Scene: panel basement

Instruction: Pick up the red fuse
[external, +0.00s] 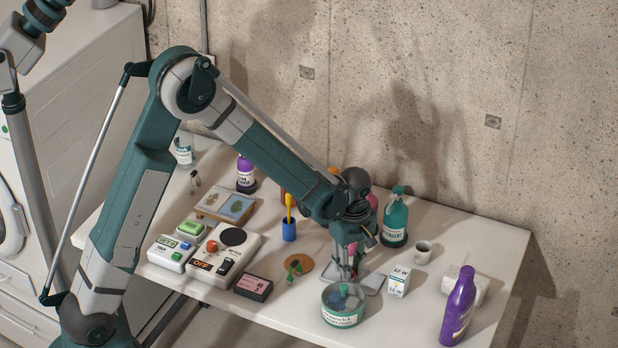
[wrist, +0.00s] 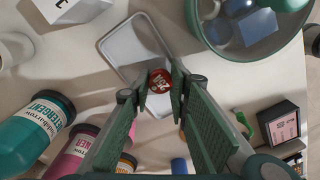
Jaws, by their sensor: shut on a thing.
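The red fuse (wrist: 159,80) shows in the wrist view as a small round red end with white lettering, between my two green fingers. My gripper (wrist: 156,84) is shut on it; it points down at the front middle of the table in the external view (external: 347,272). The fuse and fingertips are over the edge of a shallow grey tray (wrist: 125,45), which also shows partly behind my gripper in the external view (external: 372,278). I cannot tell whether the fuse is clear of the tray.
A round tub (external: 343,317) with bluish items stands close in front of my gripper. A white bulb box (external: 398,281), green detergent bottle (external: 394,221) and grey mug (external: 423,252) are to the right. A dark box (external: 254,287) is to the left. Bare tabletop (external: 408,317) lies at front right.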

